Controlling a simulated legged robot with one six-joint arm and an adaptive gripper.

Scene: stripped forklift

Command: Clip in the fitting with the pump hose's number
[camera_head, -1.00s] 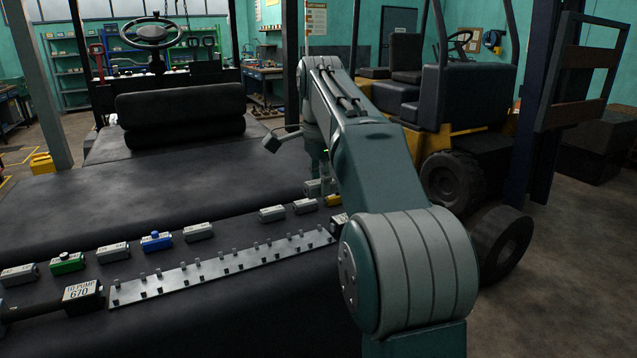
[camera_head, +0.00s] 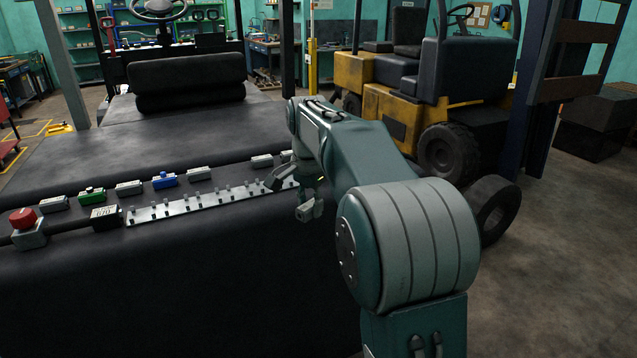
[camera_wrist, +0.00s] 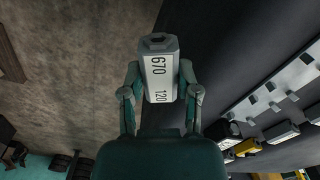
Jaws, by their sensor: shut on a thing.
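My gripper (camera_wrist: 161,92) is shut on a grey fitting (camera_wrist: 160,68), whose white label reads 670 and 120 in the wrist view. In the head view my gripper (camera_head: 310,208) hangs in front of the right end of the metal strip with pegs (camera_head: 205,203); the held fitting is too small to read there. The strip also shows at the right of the wrist view (camera_wrist: 270,106), apart from the fitting. The pump hose's tag (camera_head: 105,213) is at the strip's left end; it reads 670.
Behind the strip stand more fittings: a green one (camera_head: 92,195), a blue one (camera_head: 165,180) and several grey ones (camera_head: 129,188). A yellow one (camera_wrist: 246,147) shows in the wrist view. A red button (camera_head: 24,218) stands at far left. Open floor (camera_head: 560,260) lies right.

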